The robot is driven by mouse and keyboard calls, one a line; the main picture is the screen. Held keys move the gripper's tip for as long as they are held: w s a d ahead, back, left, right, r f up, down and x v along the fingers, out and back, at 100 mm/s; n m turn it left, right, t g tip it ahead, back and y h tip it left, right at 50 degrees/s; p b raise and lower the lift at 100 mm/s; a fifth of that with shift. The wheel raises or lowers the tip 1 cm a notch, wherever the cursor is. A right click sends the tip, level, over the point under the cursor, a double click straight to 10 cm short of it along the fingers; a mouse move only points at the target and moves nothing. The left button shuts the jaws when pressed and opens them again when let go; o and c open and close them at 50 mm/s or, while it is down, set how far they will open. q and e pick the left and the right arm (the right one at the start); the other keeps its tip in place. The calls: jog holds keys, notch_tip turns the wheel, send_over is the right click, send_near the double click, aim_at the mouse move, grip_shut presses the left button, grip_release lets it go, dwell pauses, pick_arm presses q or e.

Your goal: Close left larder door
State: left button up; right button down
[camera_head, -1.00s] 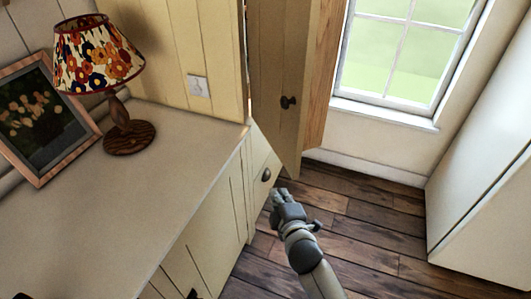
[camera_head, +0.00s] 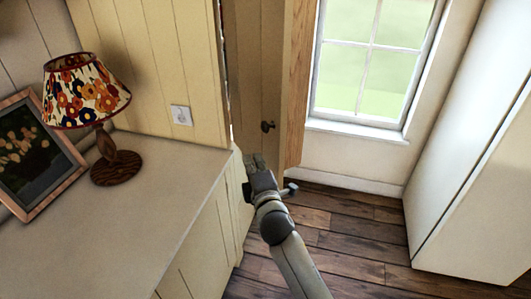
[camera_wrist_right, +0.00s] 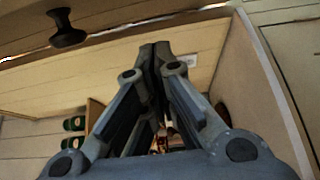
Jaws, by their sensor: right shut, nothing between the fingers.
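The left larder door (camera_head: 254,75) is a tall cream plank panel with a dark round knob (camera_head: 267,126), beyond the counter in the head view. It stands ajar, with a wooden edge (camera_head: 297,85) to its right. My right gripper (camera_head: 254,160) is shut and empty, low in front of the door and below the knob. Whether it touches the door cannot be told. In the right wrist view the shut fingers (camera_wrist_right: 153,52) point at cream boards, with a dark knob (camera_wrist_right: 67,28) at upper left. My left gripper is out of view.
The counter (camera_head: 150,215) with a floral lamp (camera_head: 88,92) and framed picture (camera_head: 32,150) lies left of my right arm. A window (camera_head: 368,65) and white cabinet (camera_head: 475,150) stand right. Wood floor (camera_head: 345,235) is clear. Green-topped containers (camera_wrist_right: 72,125) show in the wrist view.

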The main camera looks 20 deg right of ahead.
jog(key=d, duration=0.1)
jog(key=w+d+p, duration=0.1)
jog(key=d+p, duration=0.1)
jog(key=d, duration=0.1)
jog(key=shift+w, duration=0.25)
